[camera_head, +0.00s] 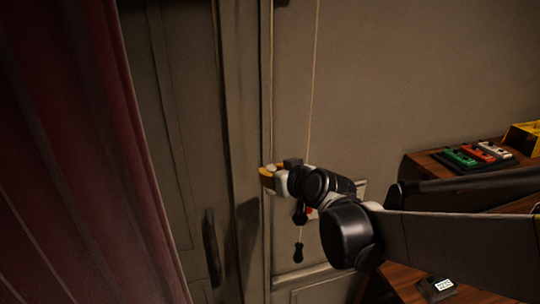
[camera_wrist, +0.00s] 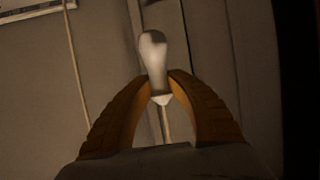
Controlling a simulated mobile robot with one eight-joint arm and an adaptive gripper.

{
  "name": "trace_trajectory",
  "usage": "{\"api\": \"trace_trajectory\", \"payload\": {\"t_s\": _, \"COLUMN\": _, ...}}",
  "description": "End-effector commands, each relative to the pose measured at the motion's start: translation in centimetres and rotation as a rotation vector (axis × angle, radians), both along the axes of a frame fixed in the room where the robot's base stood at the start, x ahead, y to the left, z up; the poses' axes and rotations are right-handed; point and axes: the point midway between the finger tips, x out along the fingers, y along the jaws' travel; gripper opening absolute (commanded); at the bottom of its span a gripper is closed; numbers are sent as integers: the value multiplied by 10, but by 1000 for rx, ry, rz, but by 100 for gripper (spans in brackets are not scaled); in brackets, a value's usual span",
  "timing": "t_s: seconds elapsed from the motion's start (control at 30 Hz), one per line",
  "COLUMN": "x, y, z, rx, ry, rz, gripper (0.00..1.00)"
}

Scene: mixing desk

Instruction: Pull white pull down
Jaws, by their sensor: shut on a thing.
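The white pull (camera_wrist: 153,50) is a pale, rounded knob on a thin cord, seen in the wrist view. My gripper (camera_wrist: 160,84) has its two yellow-orange fingers closed on the narrow end of the pull, with the thick end standing out beyond the fingertips. In the head view my gripper (camera_head: 268,176) is in front of the wall beside the door frame, where a pale cord (camera_head: 270,90) runs down to it. The pull itself is hard to make out there, mostly hidden by the fingers.
A second cord (camera_head: 314,70) hangs to the right, passing behind my wrist; a black pull (camera_head: 298,253) shows below. A door handle (camera_head: 212,248) and red curtain (camera_head: 80,150) are left. A wooden desk with coloured pedals (camera_head: 475,153) is right.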

Motion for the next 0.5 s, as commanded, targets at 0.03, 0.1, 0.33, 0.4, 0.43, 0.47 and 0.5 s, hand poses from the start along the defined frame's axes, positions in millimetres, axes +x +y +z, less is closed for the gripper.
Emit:
{"api": "trace_trajectory", "payload": {"t_s": 0.03, "x": -1, "y": 0, "z": -34, "rx": -2, "ry": 2, "rz": 1, "gripper": 0}}
{"api": "trace_trajectory", "payload": {"t_s": 0.1, "x": -1, "y": 0, "z": -60, "rx": -2, "ry": 2, "rz": 1, "gripper": 0}}
{"api": "trace_trajectory", "payload": {"t_s": 0.33, "x": -1, "y": 0, "z": -142, "rx": -2, "ry": 2, "rz": 1, "gripper": 0}}
{"api": "trace_trajectory", "payload": {"t_s": 0.4, "x": 0, "y": 0, "z": -167, "rx": -2, "ry": 2, "rz": 1, "gripper": 0}}
{"api": "trace_trajectory", "payload": {"t_s": 0.43, "x": -1, "y": 0, "z": -178, "rx": -2, "ry": 2, "rz": 1, "gripper": 0}}
{"api": "trace_trajectory", "payload": {"t_s": 0.47, "x": -1, "y": 0, "z": -189, "rx": -2, "ry": 2, "rz": 1, "gripper": 0}}
{"api": "trace_trajectory", "payload": {"t_s": 0.5, "x": 0, "y": 0, "z": -203, "rx": -2, "ry": 2, "rz": 1, "gripper": 0}}
